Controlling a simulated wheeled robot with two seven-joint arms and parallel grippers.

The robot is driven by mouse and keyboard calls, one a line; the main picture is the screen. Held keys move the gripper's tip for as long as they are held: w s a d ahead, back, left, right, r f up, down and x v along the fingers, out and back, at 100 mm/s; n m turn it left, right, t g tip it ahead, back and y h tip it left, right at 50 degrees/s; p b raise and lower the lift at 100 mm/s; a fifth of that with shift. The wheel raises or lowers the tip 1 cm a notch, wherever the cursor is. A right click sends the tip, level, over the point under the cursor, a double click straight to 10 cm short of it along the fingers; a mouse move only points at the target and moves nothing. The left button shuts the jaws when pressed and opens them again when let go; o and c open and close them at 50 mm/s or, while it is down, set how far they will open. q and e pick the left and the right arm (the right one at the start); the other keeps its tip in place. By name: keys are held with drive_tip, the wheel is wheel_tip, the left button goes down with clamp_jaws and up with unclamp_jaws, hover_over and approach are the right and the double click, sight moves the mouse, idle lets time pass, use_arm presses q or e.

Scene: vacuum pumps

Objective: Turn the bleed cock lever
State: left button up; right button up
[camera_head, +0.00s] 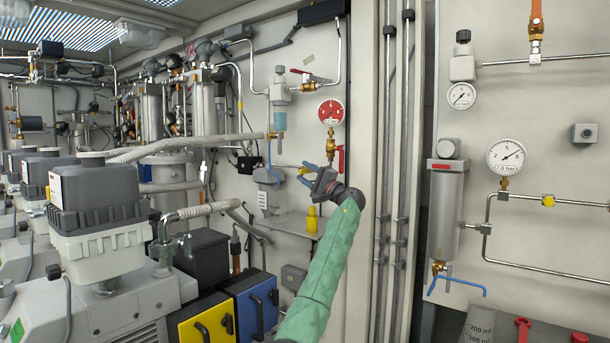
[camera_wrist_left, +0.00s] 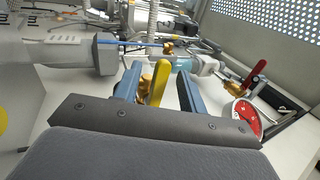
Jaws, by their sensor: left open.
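The bleed cock lever appears to be the yellow lever (camera_wrist_left: 162,82) on a brass cock (camera_wrist_left: 146,84) in the left wrist view. In the head view only a small yellow part of the lever (camera_head: 304,171) shows beside my gripper. My left gripper (camera_wrist_left: 158,90) is open, with one blue finger on each side of the yellow lever. Whether either finger touches it cannot be told. In the head view my left gripper (camera_head: 312,169) is at the wall, below the red gauge, and its wrist hides part of the fitting. My right gripper is not in view.
A red-handled valve (camera_head: 341,158) and red gauge (camera_head: 331,112) sit close above my gripper. A filter with a blue bowl (camera_head: 280,118) hangs upper left. A yellow bottle (camera_head: 312,219) stands on a shelf below. Pumps (camera_head: 95,210) fill the left.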

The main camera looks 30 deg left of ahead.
use_arm(q)
drive_tip(key=shift+d+f, duration=0.2)
drive_tip(key=shift+d, duration=0.25)
drive_tip(key=b+v, duration=0.1)
drive_tip(key=v, duration=0.4)
drive_tip(key=shift+d+f+b, duration=0.1)
drive_tip(key=shift+d+b, duration=0.25)
idle(0.8)
